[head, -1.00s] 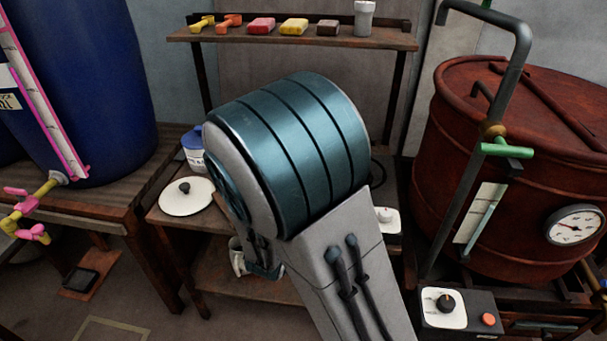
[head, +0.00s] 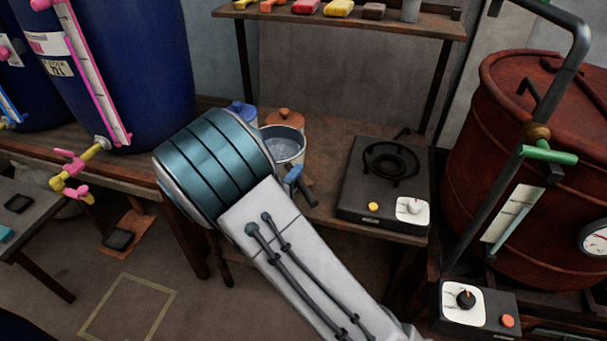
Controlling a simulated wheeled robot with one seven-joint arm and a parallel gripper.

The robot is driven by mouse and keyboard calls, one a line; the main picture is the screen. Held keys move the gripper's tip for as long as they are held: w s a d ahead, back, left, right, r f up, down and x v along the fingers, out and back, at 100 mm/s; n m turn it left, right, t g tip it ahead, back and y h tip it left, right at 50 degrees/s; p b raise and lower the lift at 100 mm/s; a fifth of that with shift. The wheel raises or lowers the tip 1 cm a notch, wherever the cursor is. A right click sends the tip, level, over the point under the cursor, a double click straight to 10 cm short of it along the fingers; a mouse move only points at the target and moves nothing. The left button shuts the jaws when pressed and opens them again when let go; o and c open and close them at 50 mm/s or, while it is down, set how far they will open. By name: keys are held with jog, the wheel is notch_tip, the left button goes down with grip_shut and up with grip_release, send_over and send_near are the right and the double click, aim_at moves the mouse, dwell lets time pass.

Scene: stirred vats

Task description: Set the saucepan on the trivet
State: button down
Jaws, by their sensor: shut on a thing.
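The saucepan (head: 285,147) is a grey metal pan with pale bluish liquid in it. It shows just right of my arm's big teal joint, which hides its left side. Its dark handle (head: 302,190) points down and right. My gripper (head: 293,174), partly hidden by my arm, is shut on the saucepan at the handle. I cannot tell whether the pan touches the bench. A black ring-shaped trivet (head: 391,161) with prongs sits bare on the dark burner unit (head: 351,197), to the right of the pan.
A blue-lidded pot (head: 242,112) and an orange-lidded pot (head: 285,117) stand behind the pan. A shelf (head: 345,24) with colored items runs above the wooden bench (head: 330,140). A rusty vat (head: 505,130) stands at right, a blue barrel (head: 130,70) at left. Bench between pan and burner looks clear.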

jog(key=shift+f, duration=1.85)
jog(key=c, duration=1.3)
grip_release()
jog(key=shift+f, duration=0.1)
jog(key=b+v, duration=0.1)
jog(key=v, duration=1.1)
jog(key=shift+s, duration=0.1)
